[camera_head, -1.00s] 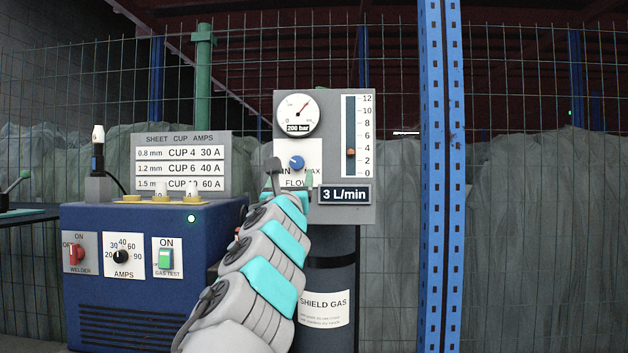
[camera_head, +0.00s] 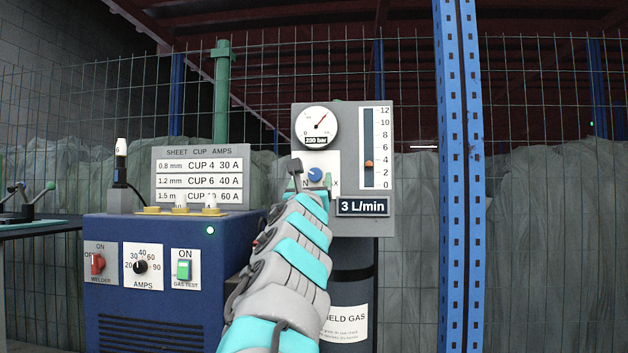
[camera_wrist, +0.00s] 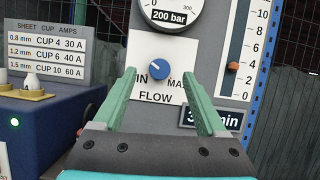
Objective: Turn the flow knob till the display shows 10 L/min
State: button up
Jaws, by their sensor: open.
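The blue flow knob (camera_head: 315,174) sits on a white plate marked MIN, MAX and FLOW on the grey panel (camera_head: 345,100). It also shows in the wrist view (camera_wrist: 159,69), its white mark pointing to the upper left. The display (camera_head: 362,206) reads 3 L/min. The orange float (camera_head: 369,163) on the 0 to 12 scale sits a little above 2. My gripper (camera_wrist: 160,88) is open, its green fingers on either side of the knob in the wrist view. I cannot tell whether they touch it. In the head view my arm hides part of the plate.
A round gauge (camera_head: 317,126) marked 200 bar sits above the knob. A blue welder box (camera_head: 200,240) with a red switch, an AMPS knob and a green GAS TEST switch stands at left. A blue post (camera_head: 459,150) stands to the right, and a wire fence runs behind.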

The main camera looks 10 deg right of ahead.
aim_at(315, 177)
jog(key=shift+w+d, duration=0.15)
jog(key=shift+w, duration=0.25)
jog(key=shift+w+d+f, duration=0.1)
jog(key=shift+w+f, duration=0.2)
jog(key=shift+w, duration=0.2)
jog(key=shift+w+d+r+p, duration=0.2)
jog(key=shift+w+r+p, duration=0.2)
jog(key=shift+w+p, duration=0.2)
jog(key=shift+w+d+r, duration=0.15)
jog(key=shift+w+d, duration=0.1)
jog(key=shift+w, duration=0.3)
grip_shut()
